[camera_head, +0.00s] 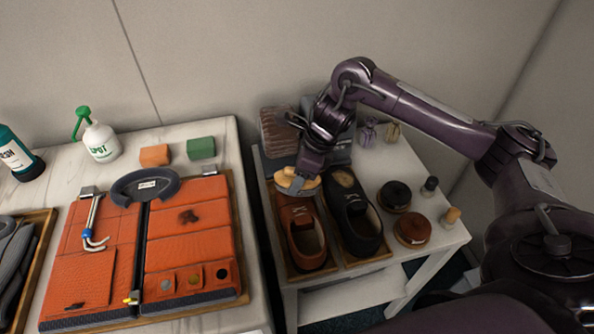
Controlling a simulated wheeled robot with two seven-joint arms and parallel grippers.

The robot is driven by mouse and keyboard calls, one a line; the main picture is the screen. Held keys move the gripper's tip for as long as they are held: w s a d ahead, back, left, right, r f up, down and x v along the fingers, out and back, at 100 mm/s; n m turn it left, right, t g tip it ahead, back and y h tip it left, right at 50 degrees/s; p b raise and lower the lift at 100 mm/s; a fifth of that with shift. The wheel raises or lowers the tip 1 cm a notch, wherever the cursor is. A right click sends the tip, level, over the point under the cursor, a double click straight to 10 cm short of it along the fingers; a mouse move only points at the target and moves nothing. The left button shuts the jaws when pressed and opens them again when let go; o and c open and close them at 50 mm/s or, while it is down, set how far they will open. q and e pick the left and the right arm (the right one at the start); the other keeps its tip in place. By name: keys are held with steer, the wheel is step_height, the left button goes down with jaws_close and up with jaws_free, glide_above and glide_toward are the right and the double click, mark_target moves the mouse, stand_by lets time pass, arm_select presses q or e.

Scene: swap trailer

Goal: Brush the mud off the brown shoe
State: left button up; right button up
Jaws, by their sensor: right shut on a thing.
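A brown shoe (306,243) lies in a wooden tray (342,266) on the small white table, beside a black shoe (361,231). My right gripper (301,178) is shut on a brush with a pale wooden back (284,179). It holds the brush over the far end of the brown shoe. The brush and gripper hide that end of the shoe, and I cannot tell whether the brush touches it. No mud can be made out on the part that shows. My left gripper is not in view.
Round tins (412,229) and small bottles (450,216) stand right of the tray. A wall closes off the back.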

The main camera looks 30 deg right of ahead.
steer(key=shift+o, duration=0.2)
steer(key=shift+s+f, duration=0.3)
steer(key=shift+f, duration=0.05)
steer(key=shift+w+r+p, duration=0.25)
steer(key=shift+r+p, duration=0.85)
steer(key=shift+r, duration=0.55)
steer(key=shift+w+r+p, duration=0.2)
steer(key=shift+r+p, duration=0.85)
steer(key=shift+r, duration=0.55)
steer(key=shift+c, duration=0.2)
steer(key=shift+f, duration=0.1)
steer(key=shift+w+d+r+p, duration=0.1)
steer(key=shift+w+r+p, duration=0.05)
steer(key=shift+r+p, duration=1.35)
